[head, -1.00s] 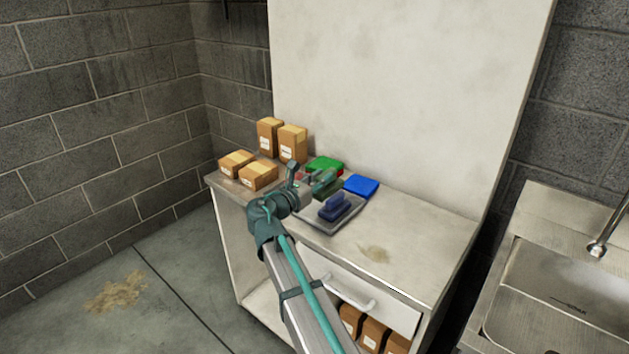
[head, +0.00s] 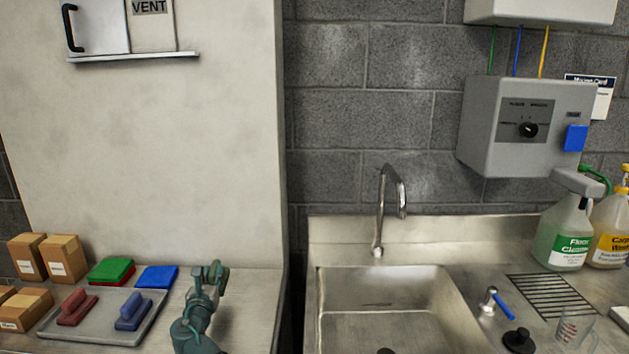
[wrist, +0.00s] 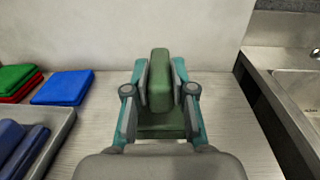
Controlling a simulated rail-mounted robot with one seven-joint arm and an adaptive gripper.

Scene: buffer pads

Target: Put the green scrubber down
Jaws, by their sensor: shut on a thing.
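The green scrubber (wrist: 160,83) is between the fingers of my gripper (wrist: 160,95) in the wrist view, its grip upright and its wider base below. My gripper is shut on it. In the head view my gripper (head: 212,278) is over the right part of the counter (head: 255,310), right of the tray (head: 88,330). I cannot tell whether the scrubber's base touches the counter. The tray holds a red scrubber (head: 76,308) and a blue scrubber (head: 133,310); the blue one also shows in the wrist view (wrist: 22,150).
Behind the tray are a green pad (head: 110,270) on a red one and a blue pad (head: 157,277). Cardboard boxes (head: 65,258) stand at the left. A sink (head: 385,300) lies right of the counter, across a gap. The counter around my gripper is clear.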

